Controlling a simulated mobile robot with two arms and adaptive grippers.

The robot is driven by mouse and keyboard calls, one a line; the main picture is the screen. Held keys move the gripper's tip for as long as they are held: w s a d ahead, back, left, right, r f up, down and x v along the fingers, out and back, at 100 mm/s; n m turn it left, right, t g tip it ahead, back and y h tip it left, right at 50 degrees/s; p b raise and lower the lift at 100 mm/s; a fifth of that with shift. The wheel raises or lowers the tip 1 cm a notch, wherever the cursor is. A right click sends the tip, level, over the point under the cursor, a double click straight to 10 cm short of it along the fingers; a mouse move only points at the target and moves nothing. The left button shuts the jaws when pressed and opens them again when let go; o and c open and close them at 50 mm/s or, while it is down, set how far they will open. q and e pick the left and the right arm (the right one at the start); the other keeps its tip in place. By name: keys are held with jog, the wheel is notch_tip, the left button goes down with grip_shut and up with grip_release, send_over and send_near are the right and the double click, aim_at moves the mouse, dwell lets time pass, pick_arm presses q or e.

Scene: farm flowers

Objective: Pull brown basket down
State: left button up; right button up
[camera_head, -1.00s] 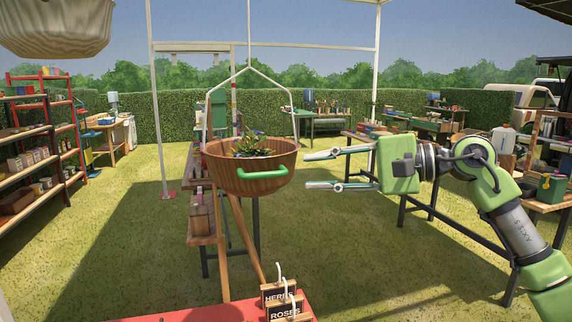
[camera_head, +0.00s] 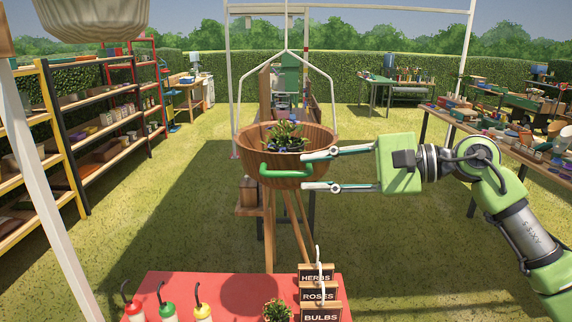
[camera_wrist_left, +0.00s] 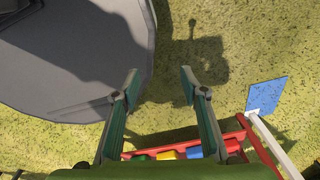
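The brown basket (camera_head: 272,136) hangs from a white hanger in the middle of the head view, with a green handle (camera_head: 286,171) on its near side and a leafy plant (camera_head: 283,137) inside. My right gripper (camera_head: 320,171) comes in from the right, its two fingers apart and pointing left. The upper fingertip overlaps the basket's right side near the handle; I cannot tell whether it touches. Nothing shows held between the fingers. My left gripper (camera_wrist_left: 160,88) shows only in the left wrist view, open and empty above the grass.
A red table (camera_head: 225,287) with several bottles (camera_head: 169,310), a small plant (camera_head: 277,311) and wooden signs (camera_head: 319,293) stands below the basket. A pale hanging pot (camera_head: 92,18) is at the upper left. Shelves (camera_head: 92,135) line the left; grass is open between.

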aim_at(291, 173)
jog(key=p+x, duration=0.1)
jog(key=x, duration=0.4)
jog(key=shift+w+a+p, duration=0.1)
jog(key=shift+a+p, duration=0.2)
jog(key=shift+p, duration=0.1)
jog(key=shift+a, duration=0.25)
jog(key=shift+w+a+f, duration=0.1)
jog(key=shift+w+f, duration=0.05)
pick_arm(q)
jog(key=d+r, duration=0.2)
jog(key=shift+w+r, duration=0.3)
jog(key=shift+r, duration=0.05)
pick_arm(e)
grip_shut()
pick_arm(q)
jog(key=shift+a+f, duration=0.15)
pick_arm(e)
jog(key=shift+f, duration=0.1)
